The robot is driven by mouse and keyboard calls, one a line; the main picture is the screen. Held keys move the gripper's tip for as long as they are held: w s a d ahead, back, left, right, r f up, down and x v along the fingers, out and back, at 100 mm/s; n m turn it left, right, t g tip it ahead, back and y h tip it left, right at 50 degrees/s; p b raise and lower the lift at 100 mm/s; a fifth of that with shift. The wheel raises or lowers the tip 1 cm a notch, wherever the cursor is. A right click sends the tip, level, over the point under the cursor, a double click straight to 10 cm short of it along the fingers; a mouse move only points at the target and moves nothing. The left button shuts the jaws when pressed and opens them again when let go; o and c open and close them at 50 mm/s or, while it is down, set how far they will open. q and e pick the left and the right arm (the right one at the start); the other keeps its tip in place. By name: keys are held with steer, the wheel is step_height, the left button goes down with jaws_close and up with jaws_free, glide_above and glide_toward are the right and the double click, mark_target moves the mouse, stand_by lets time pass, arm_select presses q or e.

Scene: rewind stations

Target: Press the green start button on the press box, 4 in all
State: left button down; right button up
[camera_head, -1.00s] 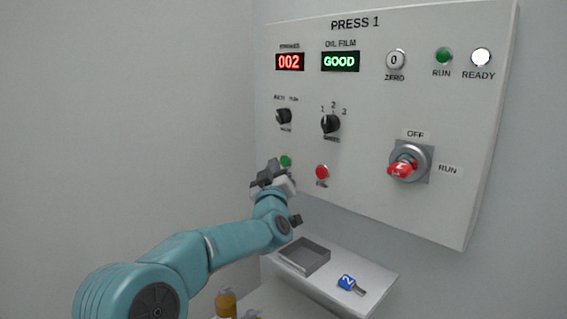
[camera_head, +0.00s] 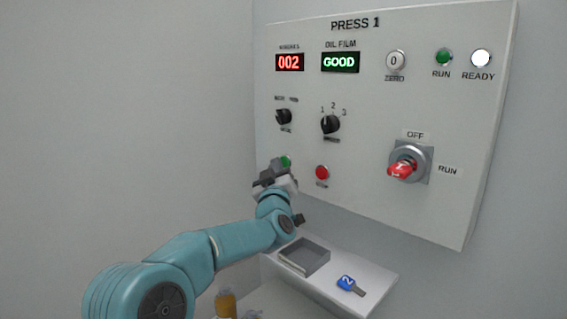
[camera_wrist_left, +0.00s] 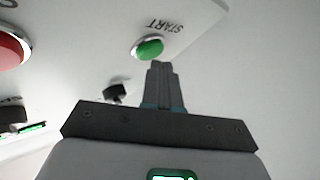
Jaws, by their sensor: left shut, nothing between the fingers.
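The press box (camera_head: 370,150) is a pale wall panel marked PRESS 1. Its green start button (camera_head: 286,161) is at the lower left of the panel, partly hidden by my left gripper (camera_head: 278,165). In the left wrist view the green button (camera_wrist_left: 149,48), with START lettered beside it, is just beyond the tips of the shut, empty left gripper (camera_wrist_left: 158,64). I cannot tell whether the tips touch the button. The red display (camera_head: 289,62) reads 002. My right gripper is not in view.
A red button (camera_head: 322,172) is to the right of the start button.

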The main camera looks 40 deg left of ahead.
arm_select(q)
steer(key=shift+w, duration=0.35)
stand_by(0.7)
stand_by(0.4)
steer(key=shift+s+b, duration=0.65)
steer(key=shift+s, duration=0.1)
steer(key=s+b, duration=0.3)
steer(key=s, duration=0.2)
steer(key=shift+a+b, duration=0.2)
steer(key=shift+b, duration=0.1)
